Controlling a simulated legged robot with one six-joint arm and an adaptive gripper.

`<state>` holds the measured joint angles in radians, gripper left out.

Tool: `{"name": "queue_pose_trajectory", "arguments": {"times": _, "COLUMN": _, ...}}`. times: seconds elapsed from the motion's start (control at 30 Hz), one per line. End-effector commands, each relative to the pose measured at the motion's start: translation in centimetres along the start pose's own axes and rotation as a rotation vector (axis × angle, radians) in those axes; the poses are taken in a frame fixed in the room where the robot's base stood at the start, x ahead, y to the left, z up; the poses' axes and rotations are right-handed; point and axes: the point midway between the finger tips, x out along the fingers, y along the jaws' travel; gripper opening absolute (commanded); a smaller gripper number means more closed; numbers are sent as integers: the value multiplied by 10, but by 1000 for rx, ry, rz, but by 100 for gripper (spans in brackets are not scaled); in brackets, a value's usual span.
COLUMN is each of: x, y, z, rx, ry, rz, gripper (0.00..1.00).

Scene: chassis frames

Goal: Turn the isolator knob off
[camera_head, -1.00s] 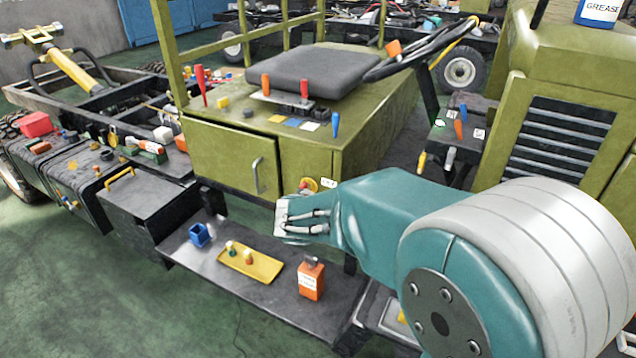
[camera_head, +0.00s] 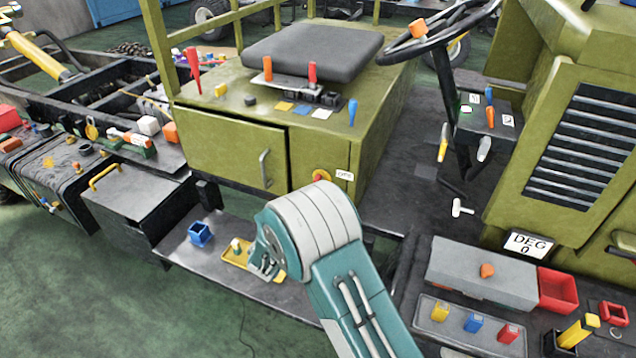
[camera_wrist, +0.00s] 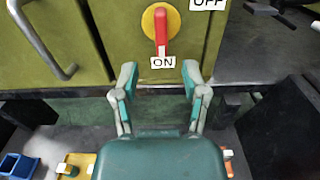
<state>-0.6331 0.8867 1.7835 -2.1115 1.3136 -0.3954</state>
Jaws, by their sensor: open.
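The isolator knob (camera_wrist: 161,25) is a red handle on a round yellow plate on the green cabinet front. Its handle points down toward a white ON label (camera_wrist: 163,62). A white OFF label (camera_wrist: 208,4) is at its upper right. In the head view the knob (camera_head: 322,175) shows small, just above my arm, beside a white label (camera_head: 344,175). In the wrist view my gripper (camera_wrist: 160,74) is open and empty, its two fingers spread below the knob, left and right of the ON label in the picture. In the head view my arm hides much of the gripper.
A cabinet door handle (camera_wrist: 45,40) is left of the knob. Below is a dark step (camera_head: 225,285) with a blue cup (camera_head: 200,233) and a yellow tray (camera_head: 236,254). A grey box (camera_head: 480,272) and a red bin (camera_head: 557,289) are at right.

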Motion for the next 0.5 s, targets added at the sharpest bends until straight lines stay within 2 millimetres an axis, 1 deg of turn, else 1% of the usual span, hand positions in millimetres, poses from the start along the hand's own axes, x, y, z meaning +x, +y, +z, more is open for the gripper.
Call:
{"name": "queue_pose_trajectory", "arguments": {"times": 0.03, "x": 10, "y": -2, "z": 0, "rx": 1, "ry": 0, "rz": -6, "gripper": 57}}
{"name": "queue_pose_trajectory", "arguments": {"times": 0.3, "x": 59, "y": 3, "z": -2, "rx": -4, "ry": -2, "rz": -6, "gripper": 57}}
{"name": "queue_pose_trajectory", "arguments": {"times": 0.4, "x": 74, "y": 3, "z": -2, "rx": -3, "ry": -2, "rz": -6, "gripper": 57}}
{"name": "queue_pose_trajectory", "arguments": {"times": 0.5, "x": 84, "y": 3, "z": -2, "rx": -5, "ry": -1, "rz": -5, "gripper": 57}}
